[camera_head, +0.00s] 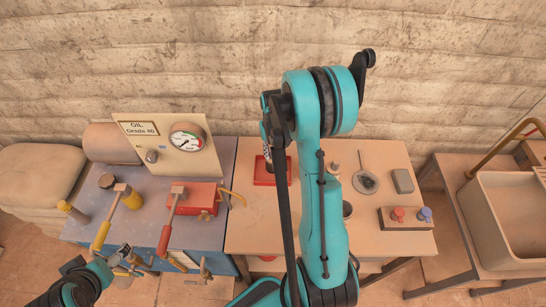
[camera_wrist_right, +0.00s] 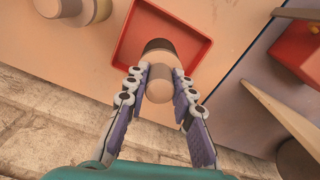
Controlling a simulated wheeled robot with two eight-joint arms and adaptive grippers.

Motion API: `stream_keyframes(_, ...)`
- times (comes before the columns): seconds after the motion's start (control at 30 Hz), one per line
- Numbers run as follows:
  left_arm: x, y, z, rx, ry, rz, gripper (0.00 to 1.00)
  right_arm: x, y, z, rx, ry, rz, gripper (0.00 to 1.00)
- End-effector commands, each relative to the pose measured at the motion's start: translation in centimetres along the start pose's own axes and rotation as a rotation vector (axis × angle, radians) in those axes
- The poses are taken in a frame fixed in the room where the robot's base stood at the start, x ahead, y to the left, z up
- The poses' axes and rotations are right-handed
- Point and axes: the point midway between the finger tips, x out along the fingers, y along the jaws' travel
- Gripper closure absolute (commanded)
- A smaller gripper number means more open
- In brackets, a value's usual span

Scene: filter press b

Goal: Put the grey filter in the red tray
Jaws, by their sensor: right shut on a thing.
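The red tray (camera_head: 262,172) lies on the wooden bench, partly hidden behind my right arm. It also shows in the right wrist view (camera_wrist_right: 196,22). In the right wrist view, my right gripper (camera_wrist_right: 163,88) is shut on a greyish-beige cylinder with a dark end, which I take to be the grey filter (camera_wrist_right: 160,56). The filter appears over the tray; I cannot tell whether it touches the tray floor. My right arm hides most of its gripper in the head view. My left gripper (camera_head: 127,257) is at the lower left, away from the tray; its jaws are unclear.
The blue-grey press bench (camera_head: 150,215) with levers stands left. A sink (camera_head: 510,210) stands right.

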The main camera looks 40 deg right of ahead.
Motion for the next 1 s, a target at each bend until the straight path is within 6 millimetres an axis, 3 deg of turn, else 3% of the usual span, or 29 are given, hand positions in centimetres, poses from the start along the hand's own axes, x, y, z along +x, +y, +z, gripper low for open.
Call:
stream_keyframes(0.2, 0.4, 0.0, 0.3, 0.000, 0.000, 0.000, 0.16, 2.9, 0.0, 0.0, 0.000, 0.000, 0.000, 1.00)
stream_keyframes(0.57, 0.8, 0.0, 0.5, 0.000, 0.000, 0.000, 0.16, 3.2, 0.0, 0.0, 0.000, 0.000, 0.000, 1.00)
stream_keyframes(0.6, 0.7, 0.0, 0.5, 0.000, 0.000, 0.000, 0.16, 3.2, 0.0, 0.0, 0.000, 0.000, 0.000, 0.68)
stream_keyframes(0.67, 0.6, 0.0, 0.5, 0.000, 0.000, 0.000, 0.16, 3.1, 0.0, 0.0, 0.000, 0.000, 0.000, 0.55)
stream_keyframes(1.0, 0.4, 0.0, 0.3, 0.000, 0.000, 0.000, 0.16, 2.9, 0.0, 0.0, 0.000, 0.000, 0.000, 0.55)
